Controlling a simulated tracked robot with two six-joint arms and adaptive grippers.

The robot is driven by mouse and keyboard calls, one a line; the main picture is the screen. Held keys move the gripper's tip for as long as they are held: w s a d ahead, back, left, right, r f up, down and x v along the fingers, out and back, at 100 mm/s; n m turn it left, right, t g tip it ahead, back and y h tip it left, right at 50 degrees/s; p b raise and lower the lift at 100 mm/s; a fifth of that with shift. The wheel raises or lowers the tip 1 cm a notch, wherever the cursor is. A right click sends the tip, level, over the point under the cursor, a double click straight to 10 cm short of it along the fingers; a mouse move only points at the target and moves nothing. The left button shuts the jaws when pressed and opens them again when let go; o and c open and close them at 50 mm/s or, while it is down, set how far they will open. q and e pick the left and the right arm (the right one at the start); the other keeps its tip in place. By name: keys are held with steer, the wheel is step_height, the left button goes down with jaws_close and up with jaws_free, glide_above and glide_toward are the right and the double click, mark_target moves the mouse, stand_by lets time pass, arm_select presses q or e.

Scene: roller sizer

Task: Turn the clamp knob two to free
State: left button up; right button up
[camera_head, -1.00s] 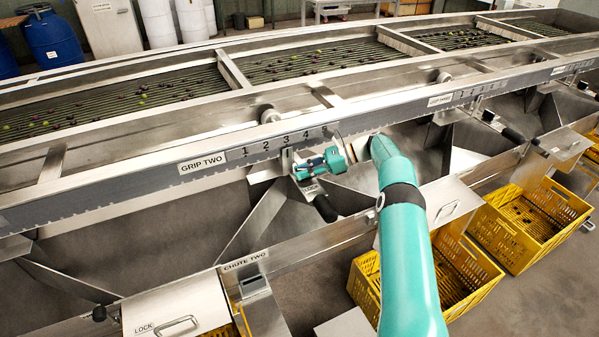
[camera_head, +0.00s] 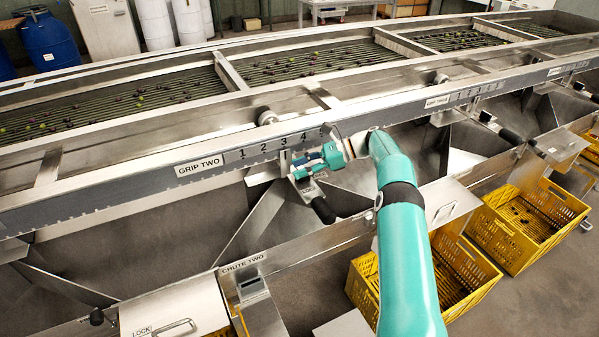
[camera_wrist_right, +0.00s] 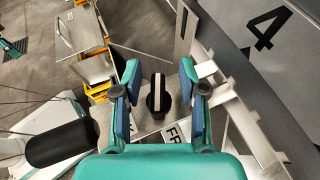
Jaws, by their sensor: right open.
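Clamp knob two (camera_wrist_right: 157,97) is a dark round knob with a white bar across it, on a bright metal plate. In the right wrist view it sits between the two blue-padded fingers of my right gripper (camera_wrist_right: 157,80). The gripper is open, with a visible gap on each side of the knob. In the head view my right gripper (camera_head: 312,164) is at the clamp under the numbered rail and hides the knob. A label beginning "FR" (camera_wrist_right: 174,133) shows partly beside the knob.
A black handle (camera_head: 323,209) sticks out just below the gripper. The rail marked GRIP TWO (camera_head: 200,165) runs above. Metal chute walls (camera_head: 262,213) stand left, and yellow crates (camera_head: 528,218) stand at lower right.

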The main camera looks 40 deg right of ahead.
step_height(320, 180, up, 8)
steer(key=shift+r, duration=0.1)
stand_by(0.5)
